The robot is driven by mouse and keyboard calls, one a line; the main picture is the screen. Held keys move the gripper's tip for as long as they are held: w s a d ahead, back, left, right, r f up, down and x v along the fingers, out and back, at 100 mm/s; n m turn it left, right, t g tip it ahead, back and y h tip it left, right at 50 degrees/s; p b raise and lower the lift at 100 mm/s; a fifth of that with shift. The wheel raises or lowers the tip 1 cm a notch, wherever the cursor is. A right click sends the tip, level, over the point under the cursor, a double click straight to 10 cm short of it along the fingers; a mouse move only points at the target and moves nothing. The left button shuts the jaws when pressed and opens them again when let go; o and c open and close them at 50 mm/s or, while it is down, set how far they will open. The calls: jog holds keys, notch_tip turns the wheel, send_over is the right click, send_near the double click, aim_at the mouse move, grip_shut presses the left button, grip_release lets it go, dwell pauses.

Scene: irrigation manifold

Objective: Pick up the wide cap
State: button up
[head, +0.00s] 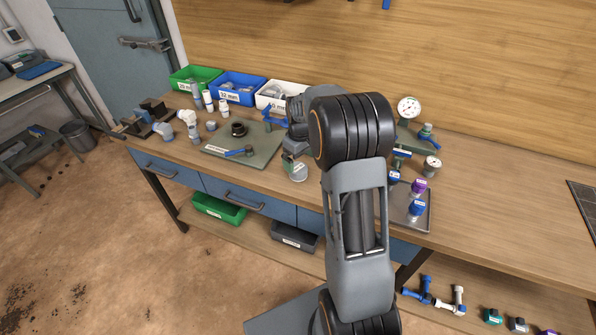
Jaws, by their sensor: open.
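A black, round, ring-like piece (239,129) lies on the grey-green mat (262,152) on the bench; it may be the wide cap, but I cannot tell for sure. A small grey round piece (211,125) stands just left of the mat. A tub with a pale lid (298,172) stands at the mat's right, partly behind my arm. My arm rises through the middle of the head view and reaches over the bench. My gripper's fingers are hidden behind the arm, so I cannot see what is between them.
Green (196,75), blue (238,88) and white bins stand along the back. A blue-handled tool (238,152) lies on the mat. White fittings stand left. Pressure gauges (408,108) and a tray (420,222) with blue and purple parts are right. The far right bench is mostly clear.

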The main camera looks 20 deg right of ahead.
aim_at(300, 169)
jog(key=shift+f+p, duration=0.4)
jog(key=shift+f, duration=2.55)
jog(key=shift+c, duration=0.3)
jog(key=c, duration=0.9)
jog(key=shift+c, duration=0.3)
jog(key=shift+r, duration=0.2)
